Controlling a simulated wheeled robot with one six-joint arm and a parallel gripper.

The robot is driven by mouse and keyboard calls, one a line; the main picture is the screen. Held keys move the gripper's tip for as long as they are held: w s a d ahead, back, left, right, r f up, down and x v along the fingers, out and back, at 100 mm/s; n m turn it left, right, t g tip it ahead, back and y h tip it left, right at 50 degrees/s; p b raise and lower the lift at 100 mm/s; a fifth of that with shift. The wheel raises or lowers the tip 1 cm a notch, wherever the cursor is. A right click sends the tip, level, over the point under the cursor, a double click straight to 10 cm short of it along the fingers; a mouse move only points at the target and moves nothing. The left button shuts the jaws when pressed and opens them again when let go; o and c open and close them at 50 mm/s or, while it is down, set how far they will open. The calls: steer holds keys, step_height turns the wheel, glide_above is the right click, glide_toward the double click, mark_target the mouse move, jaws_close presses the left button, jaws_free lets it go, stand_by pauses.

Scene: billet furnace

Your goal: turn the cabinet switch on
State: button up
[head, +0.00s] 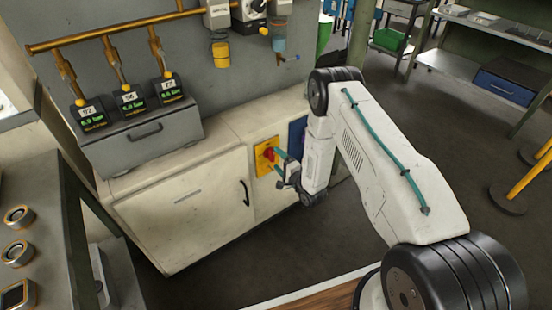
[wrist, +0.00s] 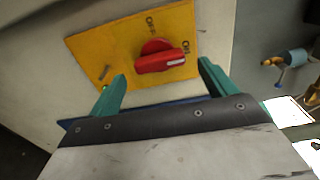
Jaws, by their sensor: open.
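The cabinet switch is a red rotary knob (wrist: 160,58) on a yellow plate (wrist: 88,45) on the pale cabinet's face. Its white-marked end points right, close to the right-hand label; another label sits above the knob. In the head view the knob (head: 269,154) and the plate (head: 261,164) show left of my gripper (head: 281,160). My gripper (wrist: 162,74) has teal fingers spread apart, one to each side below the knob in the wrist view. Nothing is between them, and they look apart from the knob.
A blue panel (head: 296,133) is right of the plate, and a black handle (head: 244,192) is on the cabinet door to its left. A grey box (head: 140,140) with several gauges stands on the cabinet. Dark open floor (head: 230,265) lies in front. A small green spot (wrist: 105,87) shows near the left finger.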

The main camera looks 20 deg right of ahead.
steer(key=v, duration=0.5)
stand_by(0.4)
